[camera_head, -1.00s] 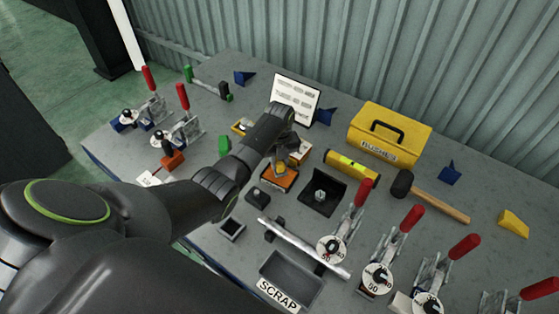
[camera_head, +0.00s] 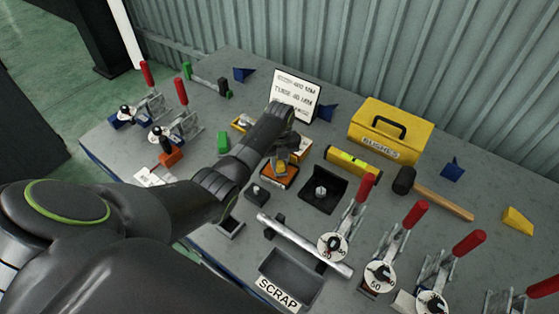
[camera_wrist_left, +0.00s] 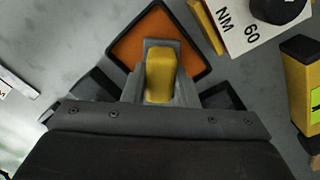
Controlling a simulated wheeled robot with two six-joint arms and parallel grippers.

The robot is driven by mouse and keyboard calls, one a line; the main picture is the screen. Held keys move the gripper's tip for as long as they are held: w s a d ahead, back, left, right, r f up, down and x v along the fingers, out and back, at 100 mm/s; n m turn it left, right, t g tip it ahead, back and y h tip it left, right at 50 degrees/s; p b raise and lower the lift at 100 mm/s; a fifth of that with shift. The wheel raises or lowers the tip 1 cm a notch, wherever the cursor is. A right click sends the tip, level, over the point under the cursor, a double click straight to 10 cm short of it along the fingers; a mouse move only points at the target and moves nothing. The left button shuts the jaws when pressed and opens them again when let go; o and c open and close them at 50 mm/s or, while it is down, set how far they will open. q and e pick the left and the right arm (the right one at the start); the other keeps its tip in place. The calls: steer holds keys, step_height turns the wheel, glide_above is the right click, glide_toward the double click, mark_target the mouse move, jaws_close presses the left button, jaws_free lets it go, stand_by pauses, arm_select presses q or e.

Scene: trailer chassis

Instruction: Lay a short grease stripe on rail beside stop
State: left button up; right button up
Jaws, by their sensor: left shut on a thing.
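My left gripper (camera_head: 281,157) is shut on a small yellow thing (camera_wrist_left: 160,75), seen between its fingers in the left wrist view. It is over an orange pad in a dark square tray (camera_head: 279,176); the orange surface also shows in the left wrist view (camera_wrist_left: 140,40). I cannot tell whether the yellow thing touches the pad. A silver bar (camera_head: 300,242), perhaps the rail, lies across dark supports at the front middle. I cannot make out a stop or any grease on it. My right gripper is not in view.
A grey scrap bin (camera_head: 290,272) stands in front of the bar. Red-handled clamps (camera_head: 347,222) crowd the right front.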

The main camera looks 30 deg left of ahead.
arm_select(q)
steer(key=shift+f+b, duration=0.3)
steer(key=shift+f, duration=0.15)
stand_by(0.4)
stand_by(1.4)
step_height(320, 180, up, 7)
steer(key=p, duration=0.8)
steer(key=shift+f, duration=0.1)
stand_by(0.4)
